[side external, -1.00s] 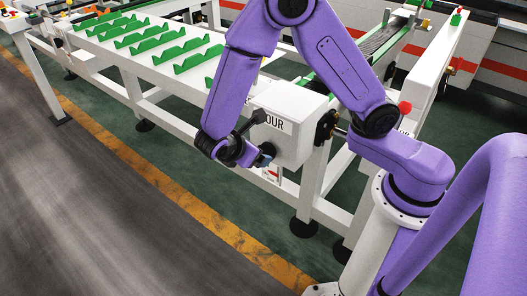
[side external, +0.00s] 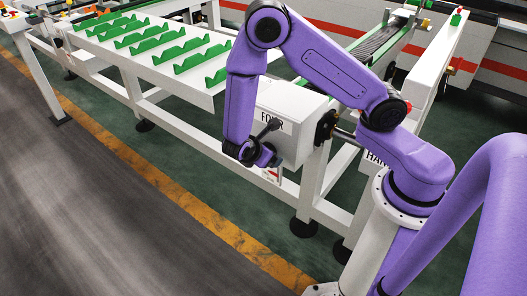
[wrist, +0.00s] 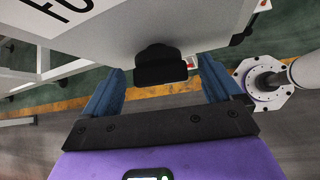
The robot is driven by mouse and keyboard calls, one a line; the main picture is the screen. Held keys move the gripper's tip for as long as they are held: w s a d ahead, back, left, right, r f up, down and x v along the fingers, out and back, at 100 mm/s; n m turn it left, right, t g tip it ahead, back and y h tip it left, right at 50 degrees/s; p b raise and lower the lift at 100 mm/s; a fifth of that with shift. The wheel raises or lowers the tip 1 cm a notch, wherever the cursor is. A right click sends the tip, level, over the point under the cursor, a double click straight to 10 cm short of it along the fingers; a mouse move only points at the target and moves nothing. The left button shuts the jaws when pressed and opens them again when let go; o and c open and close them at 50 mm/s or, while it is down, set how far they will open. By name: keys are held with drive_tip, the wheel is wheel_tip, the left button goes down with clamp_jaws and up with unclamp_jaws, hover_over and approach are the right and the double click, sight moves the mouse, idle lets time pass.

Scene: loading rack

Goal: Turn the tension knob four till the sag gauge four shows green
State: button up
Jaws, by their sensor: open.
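The white box marked FOUR (side external: 298,128) is mounted on the near end of the white rack. A black knob (wrist: 160,68) projects from the housing's underside edge. My gripper (wrist: 162,72) is open, its blue fingers on either side of the knob with gaps showing at both sides. In the side view my gripper (side external: 271,158) is low beside the box, and the knob cannot be made out. I cannot make out a sag gauge or its colour.
The white rack bed (side external: 135,58) with several green notched strips extends to the back left. A small red-and-white part (wrist: 193,62) shows beyond the knob. A white post and black fitting (side external: 325,127) stand right of the box. The floor at the left is clear.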

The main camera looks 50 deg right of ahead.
drive_tip(key=c, duration=1.1)
drive_tip(key=shift+o, duration=0.2)
drive_tip(key=t, duration=0.1)
drive_tip(key=m+t, duration=0.1)
drive_tip(key=t, duration=0.1)
drive_tip(key=shift+s+f+m, duration=0.1)
drive_tip(key=shift+s+m, duration=0.2)
drive_tip(key=t, duration=0.1)
drive_tip(key=m+t, duration=0.1)
drive_tip(key=m+t+h, duration=0.1)
drive_tip(key=shift+s+f, duration=0.25)
drive_tip(key=shift+f, duration=0.05)
drive_tip(key=m+t, duration=0.1)
drive_tip(key=m+t+h, duration=0.1)
drive_tip(key=t, duration=0.1)
drive_tip(key=shift+s+f+m+h, duration=0.1)
drive_tip(key=shift+f+m+h, duration=0.2)
drive_tip(key=shift+f+m+t+h, duration=0.25)
drive_tip(key=shift+m+t+h, duration=0.55)
drive_tip(key=shift+m+t, duration=0.4)
drive_tip(key=shift+m, duration=0.3)
